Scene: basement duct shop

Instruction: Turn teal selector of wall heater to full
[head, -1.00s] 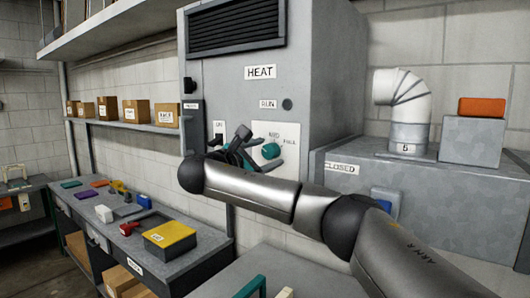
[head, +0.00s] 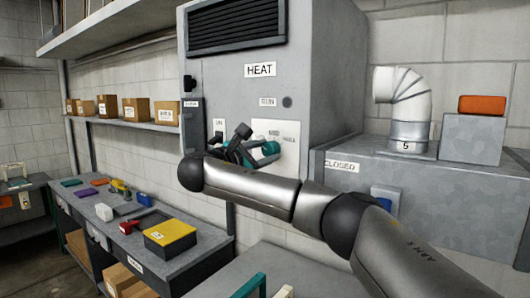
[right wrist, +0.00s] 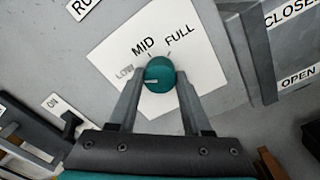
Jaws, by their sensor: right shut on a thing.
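The teal selector (head: 271,148) is a round knob on a white plate on the front of the grey wall heater (head: 235,80). In the right wrist view the knob (right wrist: 160,72) sits between the two fingertips of my right gripper (right wrist: 160,85), which is shut on its sides. The plate (right wrist: 205,75) reads LOW, MID and FULL from left to right. The knob's pale mark points left, toward LOW. In the head view my right gripper (head: 264,153) partly hides the knob and plate. My left gripper is not in view.
An ON switch (head: 218,138) is left of the selector, close to my right gripper. A grey duct box (head: 345,190) with a white elbow pipe (head: 405,100) stands to the right. A bench (head: 125,240) with small items is at lower left.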

